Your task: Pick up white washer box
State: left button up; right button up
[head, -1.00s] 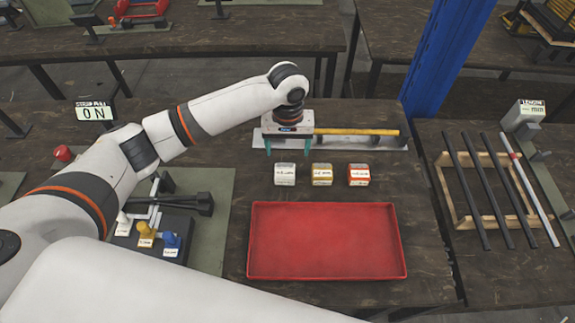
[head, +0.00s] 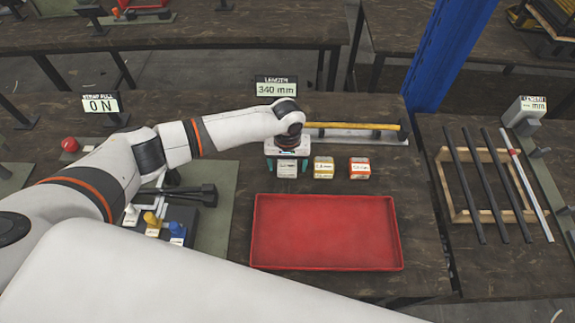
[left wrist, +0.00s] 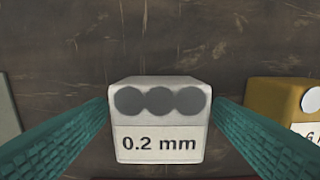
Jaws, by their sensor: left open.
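The white washer box (head: 286,169) stands on the dark table behind the red tray. In the left wrist view the white washer box (left wrist: 160,120) is labelled "0.2 mm" and has grey discs on its face. My left gripper (head: 287,166) is open, with its teal fingers on either side of the box. In the left wrist view the fingers of my left gripper (left wrist: 160,122) flank the box, and I cannot tell whether they touch it. My right gripper is not in view.
A yellow box (head: 323,168) stands close to the right of the white one, and a red-orange box (head: 359,168) is further right. The red tray (head: 326,232) is empty in front. A yellow rod (head: 350,126) lies in a fixture behind. Levers (head: 175,205) stand at left.

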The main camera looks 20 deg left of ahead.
pick_arm(q)
jog(key=c, duration=1.1)
jog(key=shift+r, duration=0.15)
